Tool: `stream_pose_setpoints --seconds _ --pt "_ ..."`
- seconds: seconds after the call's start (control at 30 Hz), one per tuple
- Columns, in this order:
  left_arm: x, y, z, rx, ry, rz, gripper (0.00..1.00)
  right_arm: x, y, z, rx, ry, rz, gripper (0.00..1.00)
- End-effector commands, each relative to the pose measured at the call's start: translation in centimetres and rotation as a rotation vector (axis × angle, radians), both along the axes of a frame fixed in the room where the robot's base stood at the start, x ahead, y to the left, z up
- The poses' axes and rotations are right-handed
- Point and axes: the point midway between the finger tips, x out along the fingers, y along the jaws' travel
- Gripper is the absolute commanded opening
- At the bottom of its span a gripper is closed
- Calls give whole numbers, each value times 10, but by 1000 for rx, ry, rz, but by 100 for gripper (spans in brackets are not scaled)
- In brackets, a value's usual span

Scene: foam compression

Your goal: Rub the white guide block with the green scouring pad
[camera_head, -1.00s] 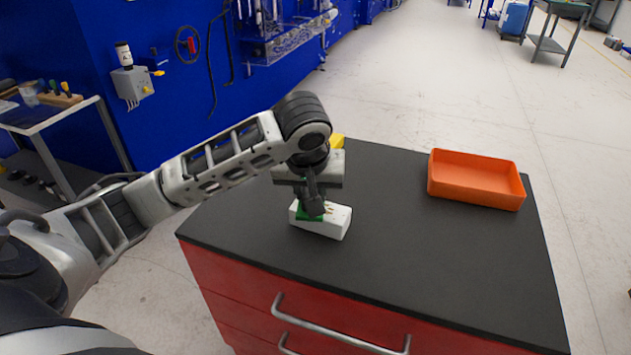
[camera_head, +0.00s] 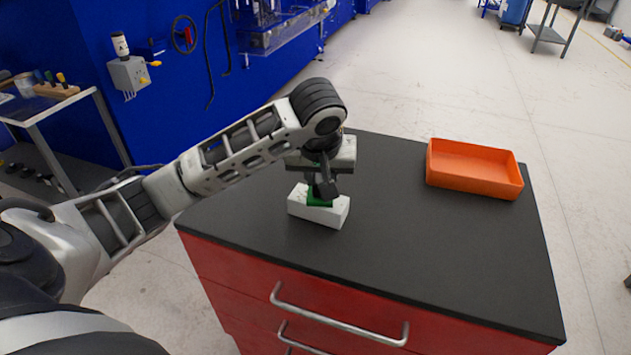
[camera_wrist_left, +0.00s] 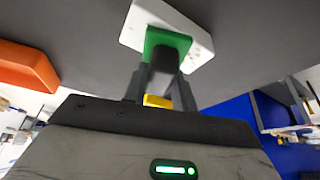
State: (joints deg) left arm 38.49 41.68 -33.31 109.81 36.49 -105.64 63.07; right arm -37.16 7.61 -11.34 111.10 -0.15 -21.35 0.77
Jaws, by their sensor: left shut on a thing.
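The white guide block (camera_head: 318,212) lies on the dark top of the red cabinet, near its front left part. It also shows in the left wrist view (camera_wrist_left: 200,48), with small dark marks on its face. My left gripper (camera_head: 322,192) points down over the block and is shut on the green scouring pad (camera_head: 318,200). The pad (camera_wrist_left: 168,40) lies against the block's top face, covering part of it. The gripper hides part of the pad. My right gripper is not in view.
An orange tray (camera_head: 474,170) stands empty at the back right of the dark top (camera_head: 400,240). A yellow thing (camera_wrist_left: 157,101) shows behind the fingers in the left wrist view. The top between block and tray is clear.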

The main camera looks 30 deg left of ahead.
Motion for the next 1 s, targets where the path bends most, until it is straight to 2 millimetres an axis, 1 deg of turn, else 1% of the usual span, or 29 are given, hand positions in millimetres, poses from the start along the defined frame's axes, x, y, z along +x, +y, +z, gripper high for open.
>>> stream_pose_setpoints --seconds 0.1,0.23,0.53,0.67,1.0 --pt "6 1 -2 1 5 0 9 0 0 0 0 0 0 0" --pt "8 1 -3 0 5 -1 9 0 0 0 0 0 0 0" --pt "10 -14 -1 1 5 -2 9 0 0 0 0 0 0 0" --pt "3 -15 -1 0 6 -2 9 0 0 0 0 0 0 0" --pt "-25 -20 2 1 4 -1 9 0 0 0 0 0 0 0"
